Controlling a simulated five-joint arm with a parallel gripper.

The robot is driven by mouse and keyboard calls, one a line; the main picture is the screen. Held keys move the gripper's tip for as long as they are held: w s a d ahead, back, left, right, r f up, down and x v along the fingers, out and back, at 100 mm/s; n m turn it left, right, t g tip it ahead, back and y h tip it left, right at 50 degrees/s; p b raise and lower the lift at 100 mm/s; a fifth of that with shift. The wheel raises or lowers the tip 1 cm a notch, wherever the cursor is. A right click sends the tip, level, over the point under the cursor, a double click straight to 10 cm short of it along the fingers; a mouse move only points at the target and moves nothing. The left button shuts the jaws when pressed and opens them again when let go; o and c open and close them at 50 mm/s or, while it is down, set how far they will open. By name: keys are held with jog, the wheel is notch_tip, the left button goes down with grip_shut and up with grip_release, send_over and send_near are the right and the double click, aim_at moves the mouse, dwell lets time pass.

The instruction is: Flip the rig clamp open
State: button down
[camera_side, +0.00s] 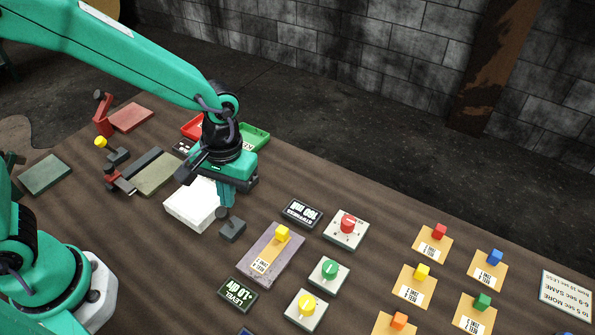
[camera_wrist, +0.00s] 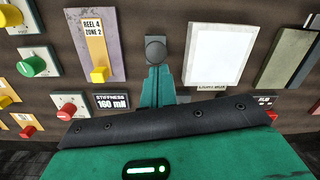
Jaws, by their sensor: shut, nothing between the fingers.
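A dark grey block (camera_side: 232,231) with a round dark knob (camera_side: 222,213) sits beside the purple-grey plate; it looks like the rig clamp. In the wrist view the knob (camera_wrist: 155,50) shows just beyond my fingertips. My gripper (camera_side: 226,203) points down at the knob, shut and empty; whether it touches the knob I cannot tell. Its closed green fingers also show in the wrist view (camera_wrist: 158,82). The purple-grey plate (camera_side: 290,258) carries a card labelled reel 4 zone 2 and a yellow cube (camera_side: 282,233).
A white box (camera_side: 190,207) stands close to the left of my gripper. A stiffness display (camera_side: 302,213) and a red-knob panel (camera_side: 347,229) lie to the right. Cards with coloured cubes fill the right side. Red and green trays (camera_side: 254,137) lie behind my gripper.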

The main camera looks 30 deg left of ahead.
aim_at(216, 214)
jog(key=shift+s, duration=1)
jog(key=shift+s+f, duration=0.2)
jog(key=shift+s, duration=0.5)
jog(key=shift+w+r, duration=0.3)
jog(key=shift+w, duration=0.5)
jog(key=w+r, duration=0.2)
jog(key=w, duration=0.2)
jog(key=s+r, duration=0.6)
jog(key=r, duration=0.1)
jog(key=shift+s+d+r+t, duration=0.25)
jog(key=shift+t, duration=0.05)
jog(key=shift+a, duration=0.1)
